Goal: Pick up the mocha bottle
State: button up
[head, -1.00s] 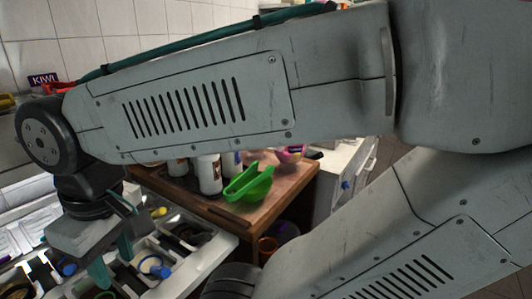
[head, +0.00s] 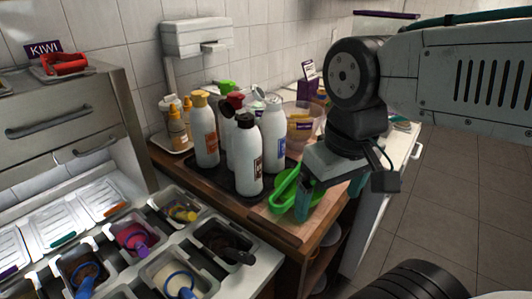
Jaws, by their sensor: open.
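Several white bottles stand upright on a dark tray (head: 222,182) on the wooden counter. The front one has a black cap and a dark brown label and looks like the mocha bottle (head: 246,160), though I cannot read its label. An orange-capped bottle (head: 205,132) stands to its left and a blue-labelled bottle (head: 273,132) behind it to the right. Others with red and green tops are partly hidden behind. My gripper (head: 330,200) is open, with teal fingers pointing down, to the right of the bottles and apart from them, over a green scoop-like item.
The green item (head: 286,190) lies on a wooden board (head: 285,228) right of the tray. Topping tubs (head: 222,228) with scoops fill the front left. Small sauce bottles (head: 178,128) and a clear bowl (head: 300,120) stand behind. Open floor lies to the right.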

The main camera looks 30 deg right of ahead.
aim_at(247, 140)
jog(key=u, duration=3.15)
jog(key=k, duration=1.55)
jog(key=z, duration=2.3)
jog(key=i, duration=0.5)
